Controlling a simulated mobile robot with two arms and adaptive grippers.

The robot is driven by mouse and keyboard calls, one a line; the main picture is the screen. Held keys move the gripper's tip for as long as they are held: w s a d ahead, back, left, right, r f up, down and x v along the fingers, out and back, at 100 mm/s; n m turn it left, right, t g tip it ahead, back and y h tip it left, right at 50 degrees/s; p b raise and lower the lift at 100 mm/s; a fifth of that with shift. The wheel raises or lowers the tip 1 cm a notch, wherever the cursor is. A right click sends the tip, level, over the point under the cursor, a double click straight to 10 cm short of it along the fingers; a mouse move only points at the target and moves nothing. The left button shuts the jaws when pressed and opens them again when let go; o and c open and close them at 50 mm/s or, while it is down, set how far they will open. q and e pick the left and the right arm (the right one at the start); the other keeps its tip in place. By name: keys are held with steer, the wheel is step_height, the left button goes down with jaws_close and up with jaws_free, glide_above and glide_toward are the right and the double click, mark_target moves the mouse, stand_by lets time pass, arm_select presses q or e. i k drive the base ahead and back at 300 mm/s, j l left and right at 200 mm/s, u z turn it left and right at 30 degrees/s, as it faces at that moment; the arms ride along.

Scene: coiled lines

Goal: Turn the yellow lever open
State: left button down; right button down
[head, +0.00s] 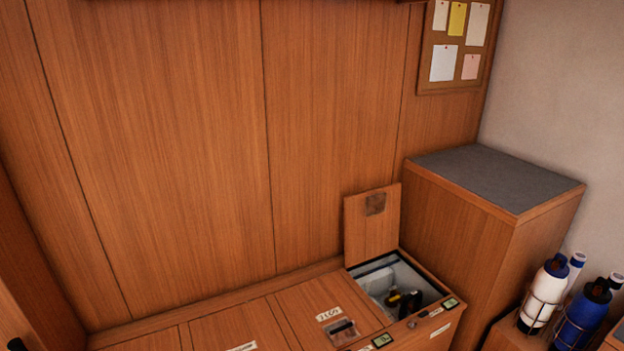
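A small yellow part (393,299), which looks like the yellow lever, shows inside an open compartment (362,268) of the wooden bench, at the lower right of the head view. It sits among pale and black parts, and it is too small to tell which way it is turned. The compartment's wooden lid (370,238) stands raised against the wall panel. Neither of my grippers can be made out in the head view.
Closed lids (238,330) with labels and small displays run left along the bench. A tall wooden cabinet (455,228) with a grey top stands right of the compartment. White and blue bottles (545,292) stand in wire holders at the far right.

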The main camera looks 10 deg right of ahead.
mark_target(396, 298)
steer(key=i+l+u, duration=0.2)
steer(key=l, duration=0.35)
steer(key=l+u, duration=0.15)
steer(key=l, duration=0.4)
steer(key=i+l+u, duration=0.2)
steer(key=l, duration=0.35)
steer(key=k, duration=0.1)
